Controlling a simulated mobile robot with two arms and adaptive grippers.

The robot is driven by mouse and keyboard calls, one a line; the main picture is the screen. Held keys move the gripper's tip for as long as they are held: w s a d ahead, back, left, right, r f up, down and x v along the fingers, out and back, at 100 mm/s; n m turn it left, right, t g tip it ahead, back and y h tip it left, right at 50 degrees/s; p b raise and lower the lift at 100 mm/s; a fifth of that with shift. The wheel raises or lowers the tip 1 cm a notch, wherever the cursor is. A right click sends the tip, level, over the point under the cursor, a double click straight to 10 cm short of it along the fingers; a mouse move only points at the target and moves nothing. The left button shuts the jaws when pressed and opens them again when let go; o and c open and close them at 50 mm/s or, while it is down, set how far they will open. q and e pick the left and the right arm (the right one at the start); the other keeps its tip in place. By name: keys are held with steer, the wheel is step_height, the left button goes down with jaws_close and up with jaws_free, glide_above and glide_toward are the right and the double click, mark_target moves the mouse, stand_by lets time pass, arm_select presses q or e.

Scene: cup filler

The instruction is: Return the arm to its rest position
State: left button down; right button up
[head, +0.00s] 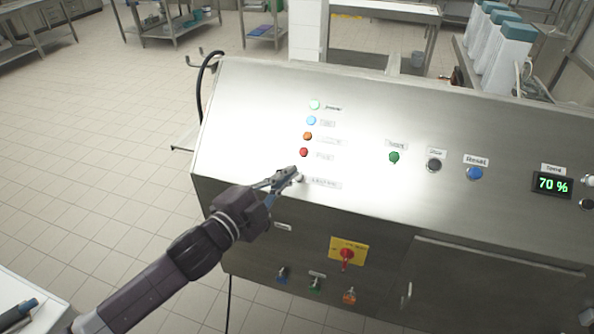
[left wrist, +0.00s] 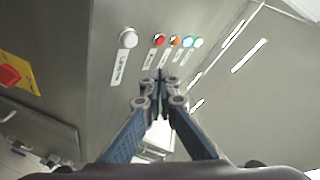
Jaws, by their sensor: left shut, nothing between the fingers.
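My left gripper (head: 288,176) reaches in from the lower left of the head view, over the lower left part of the steel control panel (head: 360,105). Its fingers are shut and hold nothing. A white knob (head: 300,177) sits right beside the fingertips in the head view. In the left wrist view the shut fingers (left wrist: 160,90) point toward the panel, with the white knob (left wrist: 128,38) to their upper left, apart from them. My right gripper is not in view.
Red (head: 304,152), orange, blue and green lamps run up the panel above the gripper. A red switch on a yellow plate (head: 347,254) is on the front face. A display (head: 552,184) reads 70 %. Open tiled floor (head: 100,130) lies to the left.

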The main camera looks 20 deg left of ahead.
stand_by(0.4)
arm_select(q)
steer(key=s+a+f+n+g+y, duration=0.3)
steer(key=s+f+n+g+y, duration=0.25)
steer(key=s+f+n, duration=0.6)
steer(key=s+f+n+g, duration=0.1)
steer(key=s+f+g, duration=0.2)
steer(key=s+f, duration=0.45)
steer(key=s+f+n+g, duration=0.2)
steer(key=s+f+g, duration=0.2)
steer(key=s, duration=0.6)
step_height(320, 180, down, 29)
steer(key=s+g+b, duration=0.2)
steer(key=s+b, duration=0.1)
steer(key=s+a+f+b, duration=0.3)
steer(key=s+f, duration=1.3)
steer(key=f, duration=0.3)
steer(key=shift+s+f+m+g, duration=0.3)
steer(key=shift+s+m+g, duration=0.05)
steer(key=shift+s+m, duration=0.1)
